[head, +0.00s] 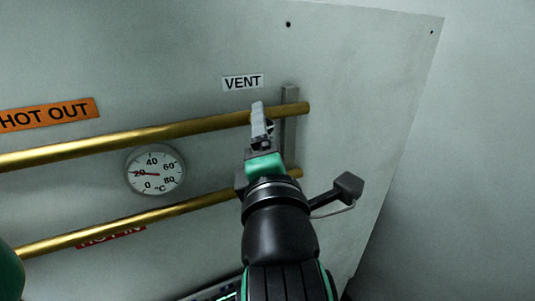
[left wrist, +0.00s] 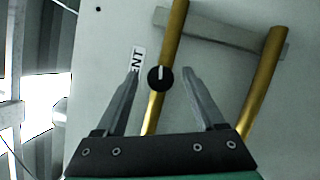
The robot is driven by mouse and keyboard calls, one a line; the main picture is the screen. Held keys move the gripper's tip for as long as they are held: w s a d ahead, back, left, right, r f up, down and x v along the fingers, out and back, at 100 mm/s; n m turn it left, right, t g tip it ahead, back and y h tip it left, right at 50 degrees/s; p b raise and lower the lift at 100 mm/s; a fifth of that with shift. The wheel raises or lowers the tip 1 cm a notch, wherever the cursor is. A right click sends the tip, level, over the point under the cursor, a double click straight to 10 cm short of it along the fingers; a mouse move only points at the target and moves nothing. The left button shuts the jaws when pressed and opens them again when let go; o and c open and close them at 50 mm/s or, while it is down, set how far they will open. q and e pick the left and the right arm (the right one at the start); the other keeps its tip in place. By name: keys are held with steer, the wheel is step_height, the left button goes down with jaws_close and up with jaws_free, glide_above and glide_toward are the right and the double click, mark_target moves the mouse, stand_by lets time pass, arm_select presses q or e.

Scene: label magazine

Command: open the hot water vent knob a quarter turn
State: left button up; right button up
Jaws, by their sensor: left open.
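The vent knob (left wrist: 160,79) is a small round black knob with a white pointer line, on the upper brass pipe (left wrist: 174,28) beside the VENT label (left wrist: 138,62). In the left wrist view its line runs roughly up the picture. My left gripper (head: 258,112) is open at the upper pipe (head: 150,133), below the VENT label (head: 243,82) in the head view. In the left wrist view its fingers stand on either side of the knob, with gaps visible. My right gripper is not in view.
A lower brass pipe (head: 130,216) runs below the upper one; a grey bracket (head: 289,130) stands at their right ends. A round dial gauge (head: 155,169) sits between the pipes. An orange HOT OUT label (head: 48,115) is at left. The panel right of the bracket is bare.

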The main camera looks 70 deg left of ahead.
arm_select(q)
steer(key=b+v, duration=0.2)
steer(key=v, duration=0.8)
steer(key=shift+b, duration=0.3)
